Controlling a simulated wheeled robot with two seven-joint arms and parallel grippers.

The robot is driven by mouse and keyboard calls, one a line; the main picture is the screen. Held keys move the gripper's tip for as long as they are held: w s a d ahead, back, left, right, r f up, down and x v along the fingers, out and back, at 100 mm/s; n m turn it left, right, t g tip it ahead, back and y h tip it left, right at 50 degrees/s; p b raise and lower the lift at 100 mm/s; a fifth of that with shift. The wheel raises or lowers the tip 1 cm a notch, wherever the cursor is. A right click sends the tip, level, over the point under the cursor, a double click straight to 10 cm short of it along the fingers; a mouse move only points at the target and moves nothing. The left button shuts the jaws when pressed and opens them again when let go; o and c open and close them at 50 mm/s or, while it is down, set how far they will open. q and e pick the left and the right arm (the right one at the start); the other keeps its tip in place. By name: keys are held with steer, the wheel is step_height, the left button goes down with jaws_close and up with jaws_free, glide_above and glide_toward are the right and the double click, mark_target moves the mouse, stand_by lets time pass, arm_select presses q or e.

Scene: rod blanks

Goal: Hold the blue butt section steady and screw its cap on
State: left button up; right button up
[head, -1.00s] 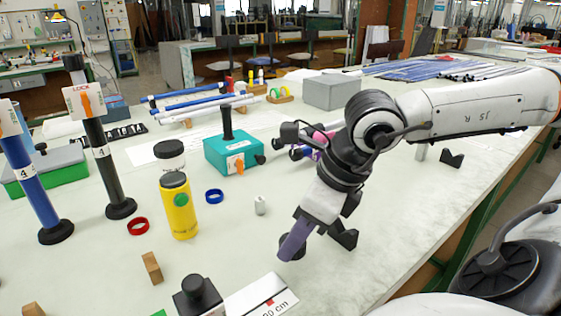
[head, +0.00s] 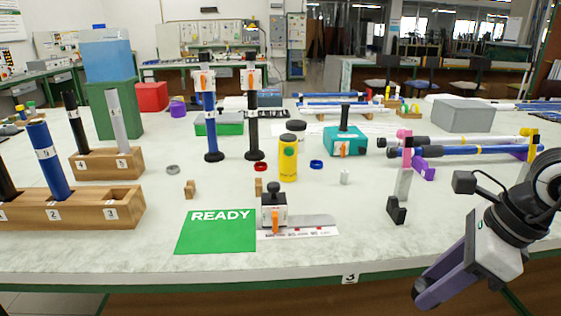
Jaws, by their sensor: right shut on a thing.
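A blue tube (head: 50,163) stands upright in the slot marked 2 of a wooden block at left. Another blue tube (head: 209,115), tagged 4, stands on a black round foot with an orange-levered clamp at its top. I cannot tell which is the butt section. My right gripper (head: 428,292) has long purple fingers and is at lower right, by the table's front edge, well away from both tubes. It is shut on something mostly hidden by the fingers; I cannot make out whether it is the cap. My left gripper is out of view.
A green READY mat (head: 217,231) lies at the front, next to a small orange-levered clamp (head: 273,208). A yellow bottle (head: 288,160), a red ring (head: 261,167), a blue ring (head: 316,164) and a teal box (head: 345,141) stand behind. Rods lie on rests at right.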

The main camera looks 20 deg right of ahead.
steer(key=w+a+f+n+g+h, duration=0.1)
steer(key=w+a+n+g, duration=0.3)
steer(key=n, duration=1)
steer(key=w+a+f+n+g+h, duration=0.1)
steer(key=w+a+n+g, duration=0.2)
steer(key=a+n, duration=0.7)
steer(key=shift+w+a+f+n+g+h, duration=0.4)
steer(key=shift+n+g, duration=0.1)
steer(key=shift+n, duration=1.6)
